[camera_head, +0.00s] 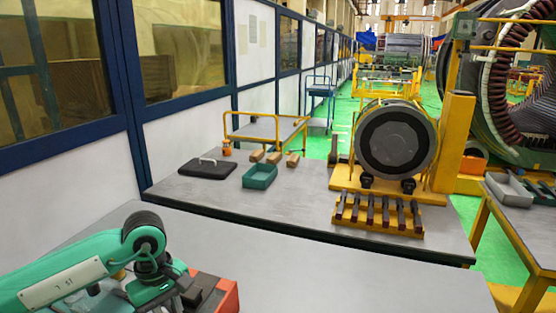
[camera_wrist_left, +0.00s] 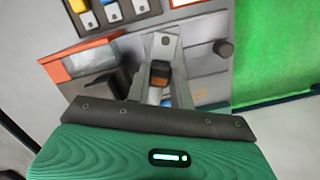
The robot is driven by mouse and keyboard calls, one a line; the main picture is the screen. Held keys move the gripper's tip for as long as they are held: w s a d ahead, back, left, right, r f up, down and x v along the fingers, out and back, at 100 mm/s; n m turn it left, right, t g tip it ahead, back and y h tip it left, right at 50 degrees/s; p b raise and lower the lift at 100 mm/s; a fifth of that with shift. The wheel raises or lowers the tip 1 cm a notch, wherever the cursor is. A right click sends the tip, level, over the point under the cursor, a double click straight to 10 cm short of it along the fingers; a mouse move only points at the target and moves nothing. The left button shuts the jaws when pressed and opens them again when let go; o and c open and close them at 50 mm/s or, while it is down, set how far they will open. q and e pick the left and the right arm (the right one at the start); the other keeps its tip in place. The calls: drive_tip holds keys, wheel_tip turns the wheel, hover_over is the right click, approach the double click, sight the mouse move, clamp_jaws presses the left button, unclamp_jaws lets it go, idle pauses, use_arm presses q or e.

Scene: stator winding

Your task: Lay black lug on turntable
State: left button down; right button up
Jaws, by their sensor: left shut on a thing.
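My left gripper (camera_head: 192,296) is low in the head view, beside a red-edged unit (camera_head: 229,297) at the bottom edge. In the left wrist view the gripper (camera_wrist_left: 160,85) is shut on a small dark piece, mostly hidden between the fingers; I cannot tell its full shape. A grey plate with a hole (camera_wrist_left: 166,45) shows just beyond the fingertips. A black block (camera_wrist_left: 108,84) is left of the fingers, at the red-edged tray. I cannot make out a turntable for certain. My right gripper is in neither view.
On the far table are a black case (camera_head: 207,168), a green bin (camera_head: 260,176), a ring-shaped stator (camera_head: 428,145) and a yellow rack (camera_head: 345,216). The near table's right is bare.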

use_arm(q)
drive_tip(key=m, duration=0.2)
drive_tip(key=f+m, duration=0.1)
drive_tip(key=m, duration=0.3)
drive_tip(key=shift+s+d+f+y, duration=0.1)
drive_tip(key=shift+d+f+y, duration=0.1)
drive_tip(key=shift+d+y, duration=0.1)
drive_tip(key=m, duration=0.3)
drive_tip(key=shift+f, duration=0.3)
drive_tip(key=shift+r, duration=0.15)
